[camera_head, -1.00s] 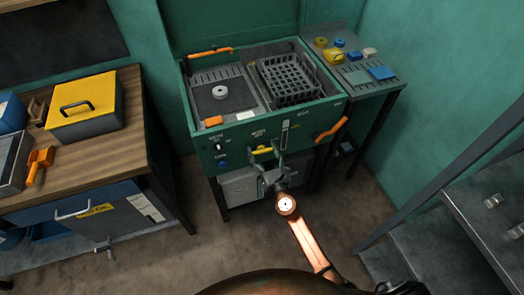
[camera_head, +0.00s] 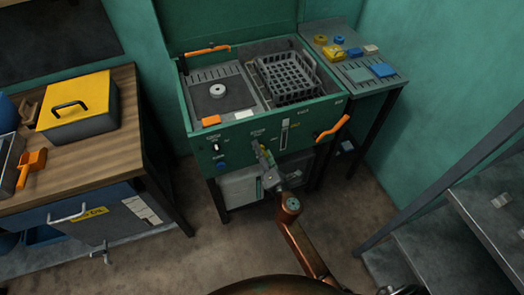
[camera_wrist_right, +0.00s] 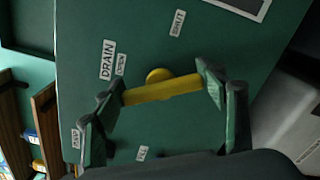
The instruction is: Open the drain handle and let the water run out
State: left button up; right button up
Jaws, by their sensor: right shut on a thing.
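The green washer cabinet (camera_head: 230,150) stands against the wall, with a drain handle (camera_head: 262,152) on its front. My right gripper (camera_head: 265,160) is at that front panel. In the right wrist view, the yellow handle bar (camera_wrist_right: 165,91) lies between the two fingertips (camera_wrist_right: 163,92), which are shut on its ends. DRAIN and OPEN labels (camera_wrist_right: 112,60) show near one end and a SHUT label (camera_wrist_right: 177,23) above. In the head view the handle looks steep, partly hidden by my gripper. I see no water. My left gripper is not in view.
A grey container (camera_head: 240,187) stands under the cabinet. An orange handle (camera_head: 333,128) sticks out at the cabinet's right front. A wooden bench (camera_head: 95,158) with a yellow-lidded box (camera_head: 78,100) is at left. Grey steps (camera_head: 440,245) stand at right. The floor between is clear.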

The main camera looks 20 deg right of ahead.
jog(key=shift+f+m, duration=0.1)
jog(key=shift+m, duration=2)
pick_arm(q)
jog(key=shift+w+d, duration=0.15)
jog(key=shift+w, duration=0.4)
pick_arm(e)
jog(key=shift+f+m, duration=0.1)
jog(key=shift+m, duration=0.8)
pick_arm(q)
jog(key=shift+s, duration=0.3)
pick_arm(e)
jog(key=o, duration=1.2)
jog(key=shift+c, duration=0.2)
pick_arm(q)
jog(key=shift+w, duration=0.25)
